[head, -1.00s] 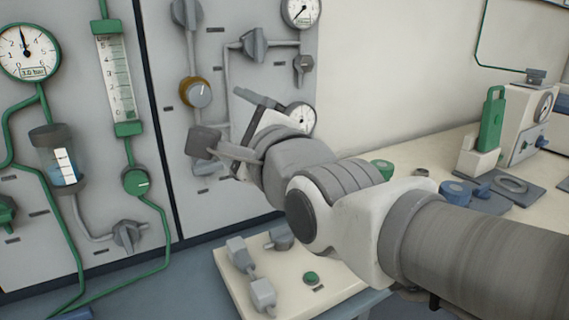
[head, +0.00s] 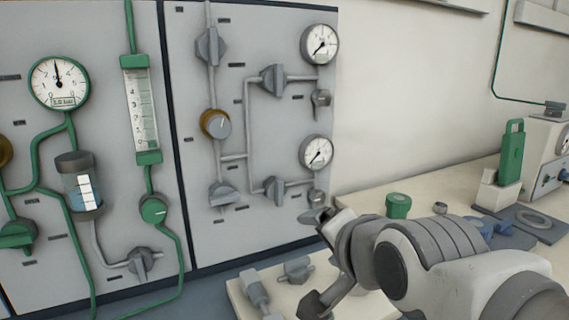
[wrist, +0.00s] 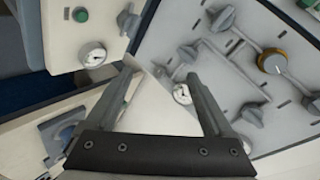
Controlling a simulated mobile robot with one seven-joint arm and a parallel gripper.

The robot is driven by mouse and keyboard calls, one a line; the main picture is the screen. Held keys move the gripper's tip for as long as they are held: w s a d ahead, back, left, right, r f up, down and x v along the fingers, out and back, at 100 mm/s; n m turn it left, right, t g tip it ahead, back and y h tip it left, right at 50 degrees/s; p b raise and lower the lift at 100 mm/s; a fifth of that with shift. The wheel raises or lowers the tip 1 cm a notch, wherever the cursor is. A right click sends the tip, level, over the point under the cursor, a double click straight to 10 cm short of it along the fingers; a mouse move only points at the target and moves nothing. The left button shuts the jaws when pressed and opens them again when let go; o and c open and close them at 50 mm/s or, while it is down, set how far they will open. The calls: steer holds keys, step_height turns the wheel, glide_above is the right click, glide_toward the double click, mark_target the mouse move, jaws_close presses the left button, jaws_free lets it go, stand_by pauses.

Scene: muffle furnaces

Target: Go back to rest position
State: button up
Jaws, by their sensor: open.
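The grey valve panel (head: 290,225) stands upright at left and centre in the head view, with gauges, grey valve handles and a brass-ringed knob (head: 216,124). The same panel shows at right in the wrist view (wrist: 222,70). My gripper touches none of its handles. My arm hides part of the bench.
A cream bench (head: 375,190) runs along the right wall. A low cream board with grey valves (head: 297,270) lies below the panel.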

steer(key=s+d+f+n+g+h+p, duration=0.25)
steer(key=s+d+f+n+g, duration=0.4)
steer(key=s+d+n, duration=0.35)
step_height(320, 180, up, 22)
steer(key=a+p, duration=0.2)
steer(key=p, duration=2)
steer(key=shift+s+r+m+t, duration=0.2)
steer(key=shift+s+m+t, duration=0.15)
steer(key=shift+s+m, duration=0.05)
